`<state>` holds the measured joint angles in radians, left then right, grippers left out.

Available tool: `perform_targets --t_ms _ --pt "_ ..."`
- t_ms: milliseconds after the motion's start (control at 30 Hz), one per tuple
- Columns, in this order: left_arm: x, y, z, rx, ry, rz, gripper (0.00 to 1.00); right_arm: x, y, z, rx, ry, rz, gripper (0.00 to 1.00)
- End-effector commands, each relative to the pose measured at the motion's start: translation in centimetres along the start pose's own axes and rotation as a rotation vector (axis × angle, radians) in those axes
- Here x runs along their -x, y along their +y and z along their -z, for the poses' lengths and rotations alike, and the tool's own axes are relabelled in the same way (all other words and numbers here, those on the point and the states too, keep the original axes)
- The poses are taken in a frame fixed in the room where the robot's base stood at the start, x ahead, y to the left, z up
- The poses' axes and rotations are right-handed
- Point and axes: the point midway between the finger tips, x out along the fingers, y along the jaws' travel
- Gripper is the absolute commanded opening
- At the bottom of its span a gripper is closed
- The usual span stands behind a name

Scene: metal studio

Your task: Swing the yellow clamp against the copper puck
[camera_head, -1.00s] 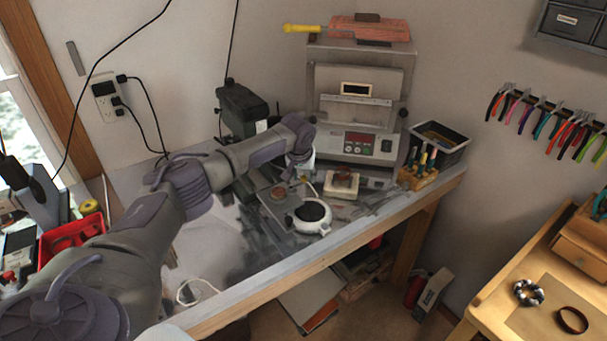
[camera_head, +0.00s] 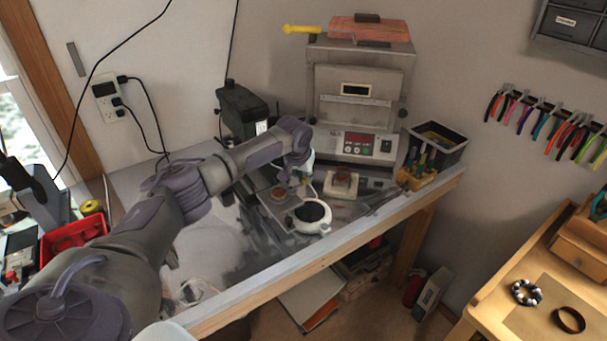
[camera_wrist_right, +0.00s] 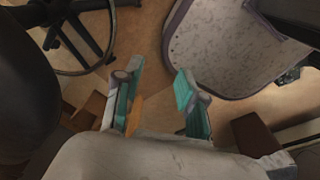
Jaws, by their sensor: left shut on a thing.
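The copper puck (camera_head: 278,193) lies on a small grey plate on the bench, left of a white round-topped device. My left gripper (camera_head: 301,179) points down just right of the puck, above the white device, partly hidden by its own wrist. It is shut on a small part that I take for the yellow clamp; only a tiny yellowish speck shows there, and its angle to the puck cannot be told. My right gripper (camera_wrist_right: 160,92) is open and empty in the right wrist view, over the floor and away from the bench.
The white device (camera_head: 309,215) stands close below the left gripper. A small block on a white base (camera_head: 341,184) and a kiln (camera_head: 357,100) stand behind and right. The front-left bench is fairly clear.

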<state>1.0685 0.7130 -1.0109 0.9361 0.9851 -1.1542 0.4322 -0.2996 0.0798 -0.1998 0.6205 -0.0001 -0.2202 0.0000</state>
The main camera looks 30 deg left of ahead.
Motion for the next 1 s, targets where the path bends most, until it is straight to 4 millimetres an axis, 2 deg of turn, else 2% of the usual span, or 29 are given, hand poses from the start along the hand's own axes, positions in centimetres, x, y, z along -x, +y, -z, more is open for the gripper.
perform_targets --t_ms 367,700,1000 --pt "0.5 0.7 -1.2 -0.303 -0.001 -0.129 0.0 1.3 0.0 0.1 0.0 0.0 0.0 0.4" --pt "0.8 0.9 -2.3 -0.581 -0.001 -0.243 0.0 0.7 0.0 0.0 0.0 0.0 0.0 0.4" --pt "1.1 0.8 -3.0 -0.744 -0.001 -0.31 0.0 0.0 0.0 0.0 0.0 -0.001 0.0 0.4"
